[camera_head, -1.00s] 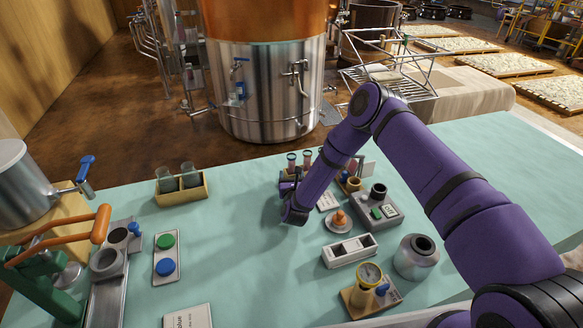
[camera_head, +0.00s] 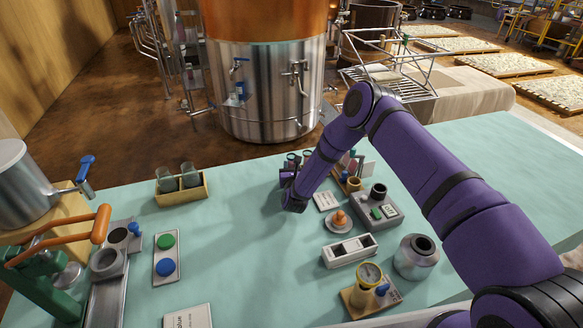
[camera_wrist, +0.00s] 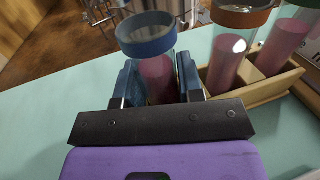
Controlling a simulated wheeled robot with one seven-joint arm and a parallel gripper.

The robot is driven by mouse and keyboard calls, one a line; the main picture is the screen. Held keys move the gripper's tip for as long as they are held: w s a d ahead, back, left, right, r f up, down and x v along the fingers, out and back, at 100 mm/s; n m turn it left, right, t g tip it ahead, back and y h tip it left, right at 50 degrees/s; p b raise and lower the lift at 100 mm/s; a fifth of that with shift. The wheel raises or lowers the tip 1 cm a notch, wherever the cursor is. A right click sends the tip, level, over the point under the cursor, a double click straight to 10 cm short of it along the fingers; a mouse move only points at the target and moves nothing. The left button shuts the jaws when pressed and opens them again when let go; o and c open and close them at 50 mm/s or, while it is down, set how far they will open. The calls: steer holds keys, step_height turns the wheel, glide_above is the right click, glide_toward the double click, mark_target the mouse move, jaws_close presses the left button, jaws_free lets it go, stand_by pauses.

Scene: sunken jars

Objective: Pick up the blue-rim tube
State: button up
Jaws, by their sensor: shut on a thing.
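The blue-rim tube (camera_wrist: 148,36) is clear glass with a pink lower part and stands between my fingers in the wrist view. My gripper (camera_wrist: 158,80) is shut on it, one finger on each side, with the blue rim above the fingers. The tube's lower end is hidden behind my gripper, so I cannot tell whether it clears the rack. In the head view my gripper (camera_head: 286,182) is at the far side of the table, largely hidden by my own arm.
A wooden rack (camera_wrist: 252,92) holds an orange-rim tube (camera_wrist: 240,16) and another pink-filled tube (camera_wrist: 285,45) right beside my gripper. A card (camera_head: 326,200), an orange knob (camera_head: 340,217) and a grey device (camera_head: 378,208) stand nearby. The table's middle left is clear.

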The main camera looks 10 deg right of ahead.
mark_target(292, 155)
steer(key=shift+r, duration=0.2)
steer(key=shift+r, duration=4.75)
steer(key=shift+o, duration=1.1)
steer(key=c, duration=0.3)
